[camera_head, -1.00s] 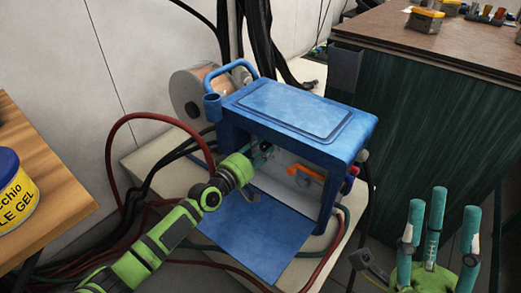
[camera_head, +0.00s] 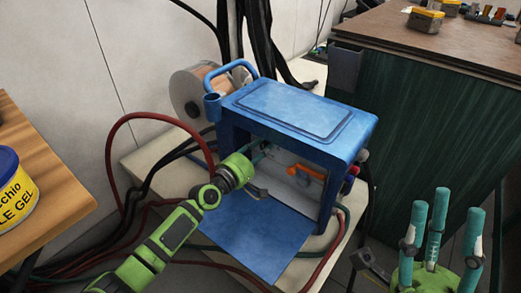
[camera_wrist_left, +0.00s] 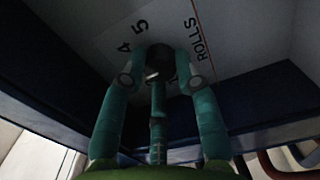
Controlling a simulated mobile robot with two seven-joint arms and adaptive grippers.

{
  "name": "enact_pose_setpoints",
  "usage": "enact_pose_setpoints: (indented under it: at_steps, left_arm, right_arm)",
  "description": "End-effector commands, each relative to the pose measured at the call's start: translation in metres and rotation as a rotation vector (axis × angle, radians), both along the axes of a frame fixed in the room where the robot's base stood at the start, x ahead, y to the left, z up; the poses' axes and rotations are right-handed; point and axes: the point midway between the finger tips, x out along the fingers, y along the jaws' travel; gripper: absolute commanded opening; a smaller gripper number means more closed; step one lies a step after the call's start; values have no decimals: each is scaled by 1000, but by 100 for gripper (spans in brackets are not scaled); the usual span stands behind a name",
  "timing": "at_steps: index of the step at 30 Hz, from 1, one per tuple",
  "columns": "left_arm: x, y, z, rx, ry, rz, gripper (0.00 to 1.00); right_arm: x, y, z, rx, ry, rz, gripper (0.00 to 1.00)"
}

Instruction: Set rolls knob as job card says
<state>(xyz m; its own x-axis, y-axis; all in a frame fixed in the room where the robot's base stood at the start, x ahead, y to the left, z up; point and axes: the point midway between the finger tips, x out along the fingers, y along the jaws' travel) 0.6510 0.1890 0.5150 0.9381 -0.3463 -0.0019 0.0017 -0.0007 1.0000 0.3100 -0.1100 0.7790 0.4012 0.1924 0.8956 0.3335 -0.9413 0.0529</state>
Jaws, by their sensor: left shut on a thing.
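The rolls knob (camera_wrist_left: 160,57) is a dark round knob on a pale panel in the left wrist view. The word ROLLS (camera_wrist_left: 197,40) is printed to its right, and the numbers 4 and 5 lie to its upper left. A small light mark shows on the knob. My left gripper (camera_wrist_left: 160,75) is shut on the knob, its teal fingers around it. In the head view my left gripper (camera_head: 261,158) reaches into the open side of the blue wire feeder (camera_head: 290,112); the knob is hidden there. My right gripper (camera_head: 440,212) is open and empty at lower right.
An orange lever (camera_head: 308,171) sits inside the feeder, close to the right of my left gripper. The blue door (camera_head: 245,235) is folded down in front. Red and dark cables surround the pale platform. A wooden bench (camera_head: 40,205) stands left, a dark green cabinet (camera_head: 430,125) right.

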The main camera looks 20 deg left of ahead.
Motion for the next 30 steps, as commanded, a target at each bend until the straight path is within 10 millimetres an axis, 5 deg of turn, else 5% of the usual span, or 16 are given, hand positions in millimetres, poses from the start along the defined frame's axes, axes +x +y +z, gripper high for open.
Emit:
enact_pose_setpoints:
  at_steps: [8,9,10,23,30]
  left_arm:
    - [3,7,6,-1,-15,16,0]
    - [3,7,6,-1,-15,16,47]
    - [3,7,6,-1,-14,15,55]
    - [-4,5,1,-1,-4,7,55]
    - [-42,19,0,0,-3,9,55]
  right_arm:
    - [0,0,0,0,0,-1,40]
    - [0,0,0,0,0,-1,40]
    - [0,0,0,0,0,-1,40]
    - [-1,-1,3,3,-5,-2,40]
    - [0,0,1,1,-2,-1,40]
